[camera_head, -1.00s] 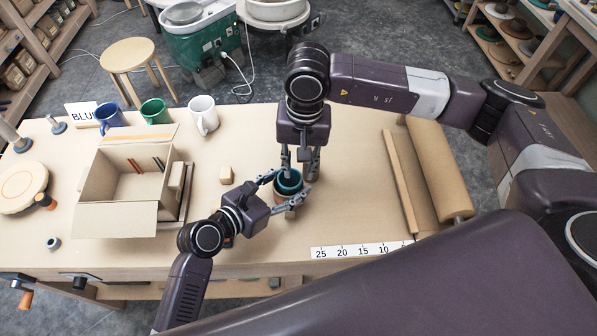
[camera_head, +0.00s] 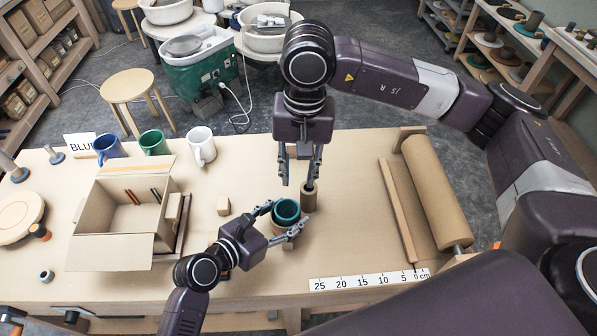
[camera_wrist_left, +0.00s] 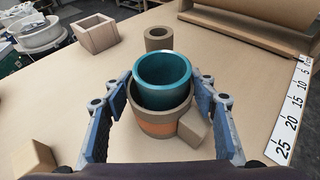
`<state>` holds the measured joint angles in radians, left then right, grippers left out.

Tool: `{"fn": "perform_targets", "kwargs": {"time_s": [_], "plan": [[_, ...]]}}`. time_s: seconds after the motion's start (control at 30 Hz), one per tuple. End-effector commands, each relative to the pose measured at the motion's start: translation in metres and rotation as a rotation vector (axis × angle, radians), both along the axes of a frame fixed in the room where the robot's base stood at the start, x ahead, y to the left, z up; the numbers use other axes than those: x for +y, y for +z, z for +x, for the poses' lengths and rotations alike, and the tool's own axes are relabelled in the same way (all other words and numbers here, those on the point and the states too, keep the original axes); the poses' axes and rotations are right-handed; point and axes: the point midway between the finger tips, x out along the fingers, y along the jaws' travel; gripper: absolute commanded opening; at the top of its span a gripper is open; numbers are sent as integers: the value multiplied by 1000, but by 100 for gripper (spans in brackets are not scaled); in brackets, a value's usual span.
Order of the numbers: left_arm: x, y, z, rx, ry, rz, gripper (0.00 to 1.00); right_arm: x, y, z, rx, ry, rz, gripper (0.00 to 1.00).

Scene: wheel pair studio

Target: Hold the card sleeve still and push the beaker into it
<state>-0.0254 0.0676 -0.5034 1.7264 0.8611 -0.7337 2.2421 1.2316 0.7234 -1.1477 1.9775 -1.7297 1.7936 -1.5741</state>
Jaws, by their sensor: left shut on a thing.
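The card sleeve (camera_head: 277,227) is a short brown tube with an orange band, standing on the table; the band shows in the left wrist view (camera_wrist_left: 152,124). The teal beaker (camera_head: 287,208) is upright with its lower part inside the sleeve and its rim standing above the sleeve's edge, as the left wrist view (camera_wrist_left: 163,72) shows. Its bottom is hidden. My left gripper (camera_head: 284,217) is shut on the sleeve, one finger on each side. My right gripper (camera_head: 300,180) is open and empty, above and behind the beaker, apart from it.
A small block (camera_wrist_left: 195,131) touches or nearly touches the sleeve's near side. A brown tube (camera_head: 309,197) stands just behind the beaker. An open carton (camera_head: 105,250) is at left, with mugs behind it. A ruler (camera_head: 368,280) and a large roll (camera_head: 437,195) lie at right.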

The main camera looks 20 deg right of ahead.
Motion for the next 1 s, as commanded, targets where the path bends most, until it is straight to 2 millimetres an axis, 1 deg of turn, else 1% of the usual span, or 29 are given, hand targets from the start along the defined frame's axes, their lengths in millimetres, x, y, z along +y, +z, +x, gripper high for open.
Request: {"fn": "perform_targets", "kwargs": {"time_s": [0.23,0.27,0.4,0.43,0.77,0.87,1.0], "plan": [[0,-1,0,0,0,1,29,0,0,0,0,0,0,26],[0,1,0,0,0,-1,56,0,0,0,0,0,0,26],[0,1,0,0,0,-1,71,0,0,0,0,0,0,26],[0,0,0,0,0,-1,73,0,0,0,0,0,0,26],[3,0,-2,2,0,1,73,0,0,0,0,0,0,26],[11,4,-7,1,0,0,73,0,0,0,0,0,0,26],[33,14,-18,-1,0,3,73,0,0,0,0,0,0,26]]}}
